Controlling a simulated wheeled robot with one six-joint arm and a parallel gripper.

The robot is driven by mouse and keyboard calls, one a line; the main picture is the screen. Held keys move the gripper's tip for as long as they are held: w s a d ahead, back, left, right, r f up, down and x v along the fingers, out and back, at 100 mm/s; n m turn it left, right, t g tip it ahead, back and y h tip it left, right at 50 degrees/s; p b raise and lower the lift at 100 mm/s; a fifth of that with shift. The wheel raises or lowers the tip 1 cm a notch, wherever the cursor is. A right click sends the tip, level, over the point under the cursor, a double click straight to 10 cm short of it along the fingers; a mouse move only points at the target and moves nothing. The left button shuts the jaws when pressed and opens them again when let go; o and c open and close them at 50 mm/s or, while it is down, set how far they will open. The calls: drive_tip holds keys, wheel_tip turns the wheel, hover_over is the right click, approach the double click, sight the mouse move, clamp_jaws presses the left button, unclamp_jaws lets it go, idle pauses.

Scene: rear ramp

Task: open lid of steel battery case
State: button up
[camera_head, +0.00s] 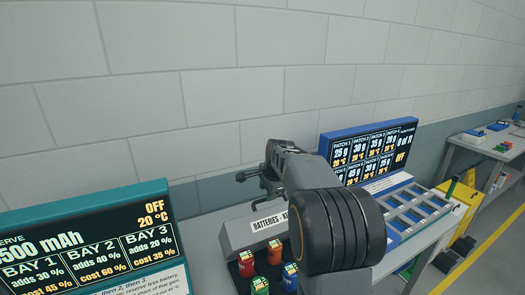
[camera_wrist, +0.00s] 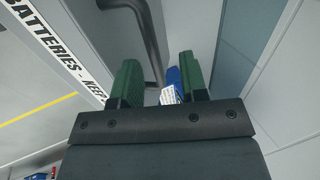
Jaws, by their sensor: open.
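The steel battery case shows in the head view as a grey labelled panel (camera_head: 240,233) reading "BATTERIES - KE…", partly hidden by my arm. Coloured batteries (camera_head: 262,284) stand in a dark recess in front of it. I cannot tell how far the lid is raised. My gripper (camera_head: 262,172) is above and behind the panel. In the wrist view my gripper (camera_wrist: 159,72) is open, with two green finger pads apart. A dark bent handle bar (camera_wrist: 147,42) runs down into the gap between them; contact cannot be told. The label strip (camera_wrist: 58,45) is at left.
A teal-framed display (camera_head: 90,245) stands at the left. A blue-framed display (camera_head: 368,150) and a grey slotted rack (camera_head: 412,210) stand at the right. A block wall (camera_head: 240,95) is close behind.

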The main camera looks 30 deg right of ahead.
drive_tip(key=w+r, duration=0.5)
drive_tip(key=r, duration=0.7)
drive_tip(key=shift+w, duration=0.2)
idle(0.6)
drive_tip(key=shift+d+r, duration=0.1)
drive_tip(key=shift+r, duration=0.15)
drive_tip(key=v, duration=1.3)
drive_tip(key=shift+s+r, duration=0.15)
drive_tip(key=shift+r, duration=0.05)
drive_tip(key=shift+c, duration=0.3)
